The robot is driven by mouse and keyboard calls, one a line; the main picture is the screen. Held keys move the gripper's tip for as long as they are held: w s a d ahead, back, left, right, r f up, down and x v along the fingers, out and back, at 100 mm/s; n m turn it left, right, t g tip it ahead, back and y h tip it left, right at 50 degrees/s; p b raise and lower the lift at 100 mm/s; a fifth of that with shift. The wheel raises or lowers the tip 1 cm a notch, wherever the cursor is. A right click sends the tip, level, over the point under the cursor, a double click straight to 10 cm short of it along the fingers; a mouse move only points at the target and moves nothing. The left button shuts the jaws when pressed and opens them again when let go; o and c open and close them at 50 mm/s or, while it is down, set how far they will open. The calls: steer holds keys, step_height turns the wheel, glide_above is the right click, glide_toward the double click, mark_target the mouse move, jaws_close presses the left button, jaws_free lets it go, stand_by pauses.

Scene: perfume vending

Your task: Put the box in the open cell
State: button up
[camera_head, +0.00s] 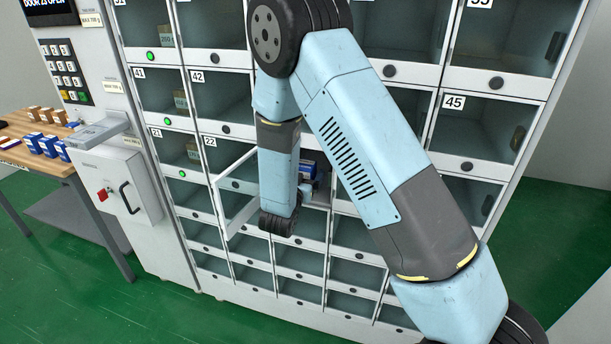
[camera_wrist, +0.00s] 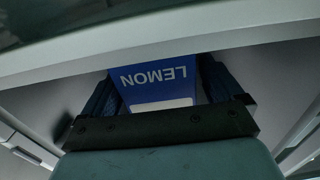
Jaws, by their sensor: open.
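The blue box (camera_wrist: 158,78) reads LEMON, upside down in the wrist view, with a white lower part. It is inside the open cell (camera_wrist: 270,75), and a blue patch of it (camera_head: 307,170) shows behind my arm in the head view. My gripper (camera_wrist: 160,92) is open, with one dark ribbed finger on either side of the box. Whether the fingers touch it I cannot tell. The cell's door (camera_head: 237,192) is swung outward, left of my forearm. The cell's floor under the box is mostly hidden.
The vending cabinet (camera_head: 213,58) has several rows of shut glass-door cells around the open one. A wooden table (camera_head: 12,158) at the left holds several blue and brown boxes. A control panel and a handled box (camera_head: 120,180) stand between. Green floor is clear in front.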

steer(key=v, duration=1.2)
